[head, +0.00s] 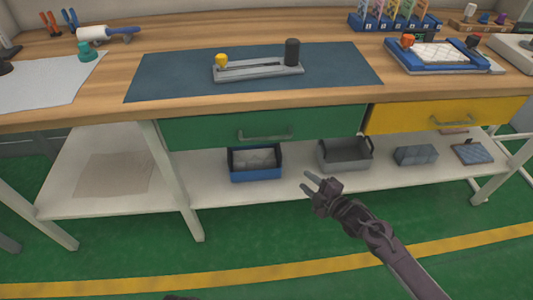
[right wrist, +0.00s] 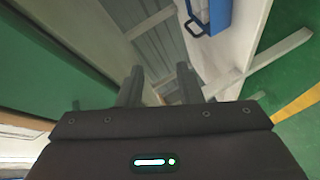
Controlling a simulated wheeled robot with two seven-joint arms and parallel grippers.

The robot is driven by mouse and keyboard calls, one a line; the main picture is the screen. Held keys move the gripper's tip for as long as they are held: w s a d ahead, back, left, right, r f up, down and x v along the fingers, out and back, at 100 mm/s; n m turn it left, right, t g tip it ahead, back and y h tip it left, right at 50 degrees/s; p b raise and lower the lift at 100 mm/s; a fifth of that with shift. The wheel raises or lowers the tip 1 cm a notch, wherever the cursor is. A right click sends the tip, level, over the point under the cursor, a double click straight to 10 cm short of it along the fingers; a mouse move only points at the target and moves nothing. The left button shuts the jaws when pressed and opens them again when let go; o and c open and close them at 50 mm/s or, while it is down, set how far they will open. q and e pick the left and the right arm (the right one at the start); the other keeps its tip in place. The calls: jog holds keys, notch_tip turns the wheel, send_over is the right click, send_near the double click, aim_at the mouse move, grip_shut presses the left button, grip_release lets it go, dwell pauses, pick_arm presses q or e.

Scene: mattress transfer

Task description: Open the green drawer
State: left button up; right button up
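The green drawer (head: 240,128) sits under the front edge of the workbench, and its front looks flush with the bench, so it appears closed. Its bar handle (head: 265,136) is at the middle of the front. My right gripper (head: 308,181) is below and to the right of the handle, in front of the lower shelf, apart from the drawer. Its two fingers stand apart with nothing between them, as the right wrist view (right wrist: 159,86) also shows. A green surface fills the left of that view; the handle does not show there.
A yellow drawer (head: 450,114) is right of the green one. The lower shelf (head: 220,197) holds a blue bin (head: 255,175), a grey bin (head: 345,155) and small boxes. The bench top carries a dark mat (head: 165,80) with a grey fixture (head: 258,70). Floor in front is clear.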

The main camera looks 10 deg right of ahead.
notch_tip(320, 180, up, 6)
jog(key=w+a+f+n+y+b, duration=0.1)
jog(key=a+n+y, duration=0.2)
jog(key=n, duration=0.1)
jog(key=n+y+b, duration=0.2)
jog(key=n+y, duration=0.2)
jog(key=n, duration=0.2)
send_near(267, 138)
jog(key=x, duration=0.3)
pick_arm(q)
notch_tip(267, 138, up, 8)
jog(key=w, duration=0.1)
jog(key=shift+w+d, duration=0.3)
jog(key=shift+d, duration=0.05)
pick_arm(e)
jog(key=shift+f+x, duration=0.2)
jog(key=shift+x, duration=3.4)
jog(key=shift+w, duration=0.15)
jog(key=shift+d+h, duration=0.1)
jog(key=shift+h, duration=0.2)
grip_shut()
